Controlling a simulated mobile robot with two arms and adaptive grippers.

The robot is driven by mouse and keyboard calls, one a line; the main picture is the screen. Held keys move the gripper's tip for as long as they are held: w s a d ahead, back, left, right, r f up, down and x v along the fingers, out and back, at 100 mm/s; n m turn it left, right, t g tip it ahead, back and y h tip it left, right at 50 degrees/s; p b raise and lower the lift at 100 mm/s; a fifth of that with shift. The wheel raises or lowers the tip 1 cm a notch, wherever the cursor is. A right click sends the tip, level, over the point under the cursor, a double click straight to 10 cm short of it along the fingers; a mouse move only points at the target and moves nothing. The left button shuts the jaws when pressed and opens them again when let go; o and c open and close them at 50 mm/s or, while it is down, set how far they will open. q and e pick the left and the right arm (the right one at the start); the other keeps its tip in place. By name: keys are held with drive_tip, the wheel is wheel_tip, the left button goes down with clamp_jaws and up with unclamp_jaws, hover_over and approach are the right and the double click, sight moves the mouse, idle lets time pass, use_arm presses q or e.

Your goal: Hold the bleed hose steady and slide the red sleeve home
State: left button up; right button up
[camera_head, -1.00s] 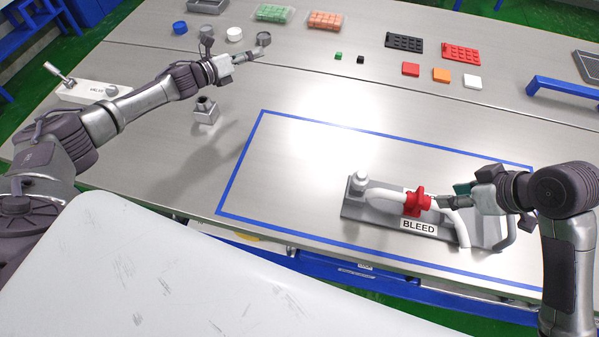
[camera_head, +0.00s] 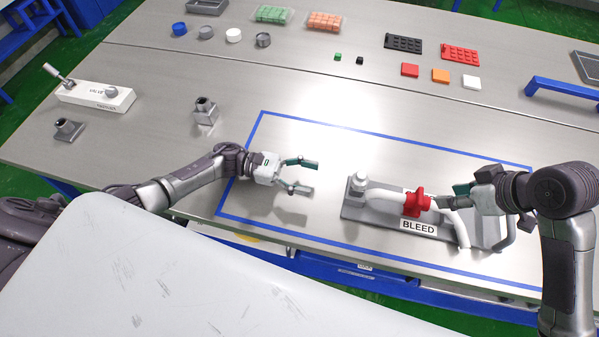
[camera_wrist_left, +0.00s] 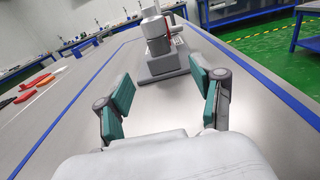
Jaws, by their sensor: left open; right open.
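The white bleed hose (camera_head: 385,199) curves along a grey base plate (camera_head: 352,212) labelled BLEED, from an upright grey fitting at its left end. The red sleeve (camera_head: 417,203) is around the hose near the middle of the plate. My left gripper (camera_head: 303,176) is open and empty, left of the plate and apart from it. In the left wrist view its teal fingers (camera_wrist_left: 167,100) are spread, with the fitting (camera_wrist_left: 157,42) beyond them. My right gripper (camera_head: 445,197) is at the right side of the red sleeve, open; its fingertips are partly hidden against the sleeve and hose.
A blue outline (camera_head: 247,150) marks the work area. A white valve block (camera_head: 95,95) and grey fittings (camera_head: 205,111) stand at the left. Caps, trays and coloured blocks (camera_head: 410,70) lie along the back. The table between them is clear.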

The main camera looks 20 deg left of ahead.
sight(423, 196)
use_arm(q)
drive_tip(key=d, duration=0.4)
drive_tip(key=w+d, duration=0.1)
drive_tip(key=d, duration=0.7)
drive_tip(key=shift+w, duration=0.2)
drive_tip(key=shift+c, duration=0.3)
clamp_jaws()
use_arm(e)
drive_tip(key=o, duration=0.7)
drive_tip(key=a+n, duration=0.1)
drive_tip(key=w+a+n+g, duration=0.1)
drive_tip(key=n, duration=0.1)
drive_tip(key=a+n+g+h, duration=0.1)
drive_tip(key=a, duration=0.1)
drive_tip(key=shift+w+a+r, duration=0.1)
drive_tip(key=shift+w+r, duration=0.05)
drive_tip(key=shift+w, duration=0.25)
drive_tip(key=shift+w+a+n+h, duration=0.2)
drive_tip(key=shift+a+n+h, duration=0.15)
drive_tip(key=shift+n, duration=0.55)
drive_tip(key=shift+w+n+g+h, duration=0.25)
drive_tip(key=shift+n+g+h, duration=0.25)
drive_tip(key=shift+n+h, duration=0.1)
drive_tip(key=shift+w+d+n+g+h, duration=0.3)
drive_tip(key=shift+w+d+n+h, duration=0.2)
drive_tip(key=shift+n+h, duration=0.35)
wheel_tip(423, 196, down, 12)
drive_tip(key=shift+r, duration=0.1)
